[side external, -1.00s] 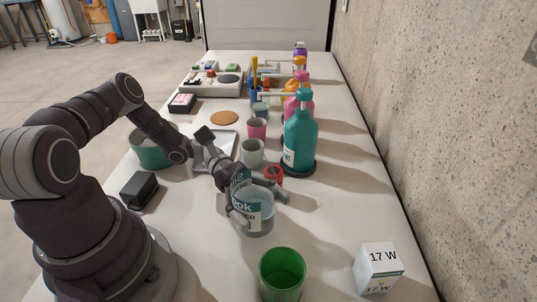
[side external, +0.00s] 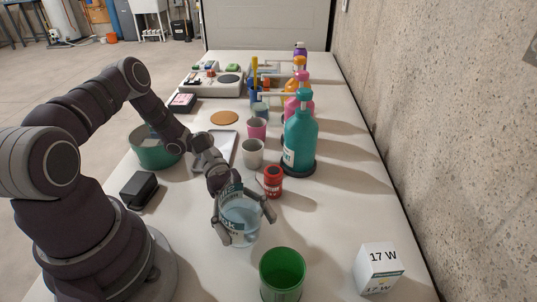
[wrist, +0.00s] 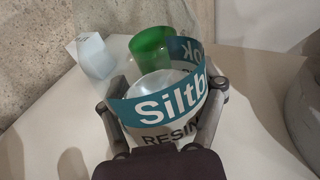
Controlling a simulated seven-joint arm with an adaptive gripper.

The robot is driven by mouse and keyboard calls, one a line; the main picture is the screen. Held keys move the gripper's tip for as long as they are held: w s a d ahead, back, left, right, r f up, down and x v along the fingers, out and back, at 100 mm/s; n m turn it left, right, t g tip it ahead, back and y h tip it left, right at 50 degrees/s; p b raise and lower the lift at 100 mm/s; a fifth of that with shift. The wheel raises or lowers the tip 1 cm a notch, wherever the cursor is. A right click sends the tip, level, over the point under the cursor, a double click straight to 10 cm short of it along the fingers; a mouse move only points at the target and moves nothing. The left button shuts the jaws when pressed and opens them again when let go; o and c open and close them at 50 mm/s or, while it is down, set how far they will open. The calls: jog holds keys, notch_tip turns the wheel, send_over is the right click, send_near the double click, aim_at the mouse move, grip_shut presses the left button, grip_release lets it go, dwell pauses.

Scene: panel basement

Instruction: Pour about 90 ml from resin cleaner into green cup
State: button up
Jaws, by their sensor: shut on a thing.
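The resin cleaner (side external: 240,222) is a clear container with a teal and white label, which reads "Siltb" and "RESIN" in the wrist view (wrist: 165,112). My gripper (side external: 246,224) is shut around its sides, a finger on each side. Whether the container touches the table is hard to tell. The green cup (side external: 283,277) stands upright on the table, nearer the side camera than the container and apart from it. In the wrist view the green cup (wrist: 150,45) shows beyond the container. The liquid level in the container is not clear.
A red can (side external: 273,181) stands just behind the container. A teal pump bottle (side external: 300,140) and a grey-white cup (side external: 253,154) are farther back. A white "17 W" box (side external: 379,269) stands right of the green cup. A black box (side external: 139,190) lies left.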

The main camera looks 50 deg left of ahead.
aim_at(235, 202)
jog(key=y, duration=0.3)
jog(key=shift+a+f+t+y, duration=0.1)
jog(key=shift+f+t+y, duration=0.1)
jog(key=shift+t+y, duration=0.15)
jog(key=shift+f+y, duration=0.2)
jog(key=shift+y, duration=0.75)
jog(key=a+y, duration=0.1)
jog(key=f+y, duration=0.1)
jog(key=y, duration=0.1)
jog(key=a+t+y, duration=0.1)
jog(key=y, duration=0.1)
jog(key=shift+w+a+f, duration=0.15)
jog(key=shift+a+f, duration=0.15)
jog(key=shift+f, duration=0.05)
jog(key=shift+a+r+n+y+p, duration=0.35)
jog(key=shift+r+y, duration=0.2)
jog(key=shift+y, duration=0.25)
jog(key=shift+d+r+y, duration=0.15)
jog(key=shift+r+y, duration=0.4)
jog(key=shift+y, duration=0.05)
jog(key=shift+r, duration=0.15)
jog(key=shift+r+t+y+p, duration=0.25)
jog(key=shift+r+y+p, duration=0.3)
jog(key=shift+y+p, duration=0.25)
jog(key=shift+a+r+y, duration=0.2)
jog(key=shift+r+y, duration=0.05)
jog(key=shift+y, duration=0.05)
jog(key=shift+w+a+r+p, duration=0.1)
jog(key=shift+a+r+p, duration=0.1)
jog(key=shift+a+p, duration=0.25)
